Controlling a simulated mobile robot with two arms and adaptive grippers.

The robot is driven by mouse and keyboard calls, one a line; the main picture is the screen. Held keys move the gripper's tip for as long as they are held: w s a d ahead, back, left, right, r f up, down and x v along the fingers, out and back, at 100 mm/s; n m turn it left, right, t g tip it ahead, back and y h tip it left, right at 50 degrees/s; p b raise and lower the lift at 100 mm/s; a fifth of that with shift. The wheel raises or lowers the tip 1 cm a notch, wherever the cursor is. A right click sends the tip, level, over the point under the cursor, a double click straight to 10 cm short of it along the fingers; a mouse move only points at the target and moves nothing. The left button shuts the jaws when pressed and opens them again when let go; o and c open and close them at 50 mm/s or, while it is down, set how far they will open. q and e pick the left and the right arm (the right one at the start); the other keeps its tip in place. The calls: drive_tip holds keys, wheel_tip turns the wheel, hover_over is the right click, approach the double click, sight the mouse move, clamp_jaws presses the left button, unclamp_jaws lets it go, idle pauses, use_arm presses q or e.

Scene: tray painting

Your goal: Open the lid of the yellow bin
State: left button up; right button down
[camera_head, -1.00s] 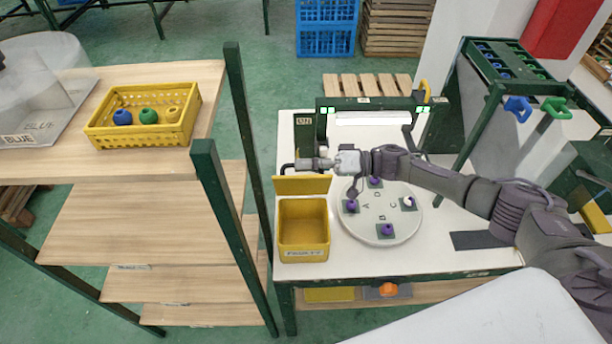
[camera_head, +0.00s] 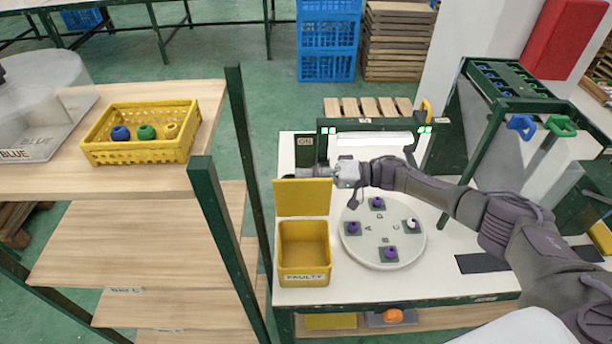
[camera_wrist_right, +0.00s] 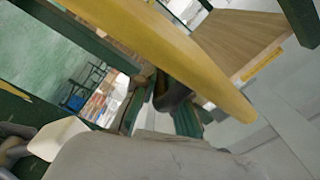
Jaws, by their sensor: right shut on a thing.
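The yellow bin (camera_head: 305,276), with a label reading FAULTY on its front, stands at the left end of the white worktable. Its yellow lid (camera_head: 303,198) is raised at the back edge, its broad face showing, and the bin's inside is visible and looks empty. My right gripper (camera_head: 300,172) is at the lid's top edge, shut on the lid; its fingertips are partly hidden behind it. In the right wrist view the lid's yellow edge (camera_wrist_right: 165,50) crosses the picture close to a dark finger. My left gripper is not in view.
A round white turntable (camera_head: 383,257) with purple and white pieces lies right of the bin, under my right arm. A green frame (camera_head: 322,150) stands behind. A wooden shelf (camera_head: 140,235) with a dark green post is at left, holding a yellow basket (camera_head: 140,152).

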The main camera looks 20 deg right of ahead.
drive_tip(key=c, duration=1.2)
unclamp_jaws()
drive_tip(key=shift+d, duration=0.15)
drive_tip(key=v, duration=1.1)
drive_tip(key=shift+d, duration=0.35)
drive_tip(key=shift+s, duration=0.15)
